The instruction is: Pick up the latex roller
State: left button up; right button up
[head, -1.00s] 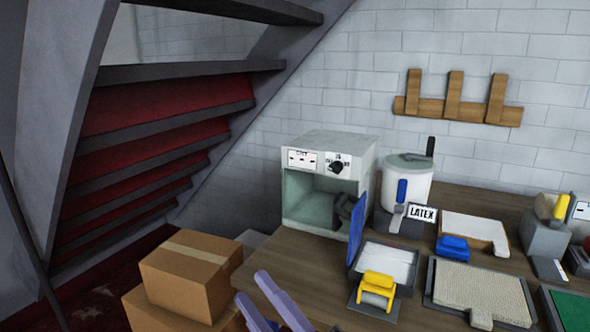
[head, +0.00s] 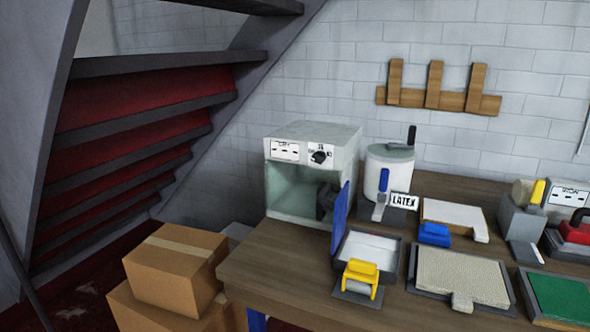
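A roller with a yellow handle (head: 361,270) sits on a small dark plate at the front of the workbench, in front of a shallow tray of white liquid (head: 368,246). It appears to be the latex roller, and nothing is touching it from above. A white pot (head: 388,170) with a blue lever and a LATEX label (head: 403,201) stands behind the tray. Neither of my grippers is in the head view.
An open grey box with a dial (head: 314,150) stands at the bench's back left. A blue block (head: 434,234), a beige textured mat (head: 462,274) and a green mat (head: 562,298) lie to the right. Cardboard boxes (head: 172,268) are stacked left of the wooden bench (head: 270,265).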

aim_at(360, 275)
jog(key=u, duration=2.2)
jog(key=i, duration=1.4)
jog(key=z, duration=3.55)
